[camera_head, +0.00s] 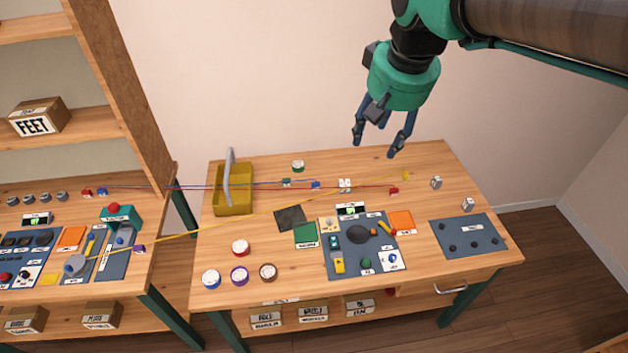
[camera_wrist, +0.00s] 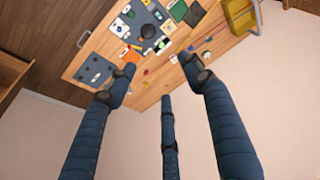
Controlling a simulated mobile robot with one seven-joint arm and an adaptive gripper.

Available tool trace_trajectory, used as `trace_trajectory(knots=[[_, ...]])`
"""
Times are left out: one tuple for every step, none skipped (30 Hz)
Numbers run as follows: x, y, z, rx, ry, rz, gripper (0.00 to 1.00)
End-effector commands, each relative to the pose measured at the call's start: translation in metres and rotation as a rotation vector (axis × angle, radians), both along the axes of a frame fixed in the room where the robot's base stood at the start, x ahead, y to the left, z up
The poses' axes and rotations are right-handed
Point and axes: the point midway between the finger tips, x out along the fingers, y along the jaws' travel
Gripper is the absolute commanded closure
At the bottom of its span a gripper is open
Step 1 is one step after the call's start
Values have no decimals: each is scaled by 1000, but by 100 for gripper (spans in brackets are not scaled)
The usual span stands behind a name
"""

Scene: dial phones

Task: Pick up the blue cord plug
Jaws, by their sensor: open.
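A small blue plug (camera_head: 316,184) lies on the back part of the right wooden table, on a thin blue cord. The cord runs left across the gap to another blue plug (camera_head: 102,192) on the left table. I cannot tell which of the two is meant. My gripper (camera_head: 376,143) is open and empty, high above the back edge of the right table, up and to the right of the nearer blue plug. In the wrist view its fingers (camera_wrist: 160,80) are spread apart, with the tabletop far beyond them. I cannot make out the blue plug clearly there.
A red plug (camera_head: 393,190), a yellow plug (camera_head: 406,176) and a white block (camera_head: 345,186) lie near the cords. A yellow basket (camera_head: 233,202) with a grey handle stands at the left end. A dark panel (camera_head: 340,262) with parts is in front. A shelf (camera_head: 60,125) stands at left.

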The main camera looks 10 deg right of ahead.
Motion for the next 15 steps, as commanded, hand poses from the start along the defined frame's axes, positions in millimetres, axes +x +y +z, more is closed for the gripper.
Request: trace_trajectory(knots=[[13, 1, 2, 0, 15, 1, 48], [20, 1, 4, 0, 21, 1, 48], [30, 2, 5, 0, 30, 2, 48], [37, 2, 6, 0, 37, 2, 48], [44, 3, 7, 0, 44, 2, 48], [53, 3, 8, -1, 54, 3, 48], [60, 4, 8, 0, 61, 4, 48], [67, 4, 8, 0, 67, 4, 48], [76, 5, 9, 0, 77, 5, 48], [83, 5, 9, 0, 84, 5, 48], [90, 6, 9, -1, 92, 6, 48], [100, 7, 9, -1, 99, 6, 48], [107, 7, 8, 0, 107, 7, 48], [114, 8, 8, 0, 114, 7, 48], [123, 8, 7, 0, 124, 7, 48]])
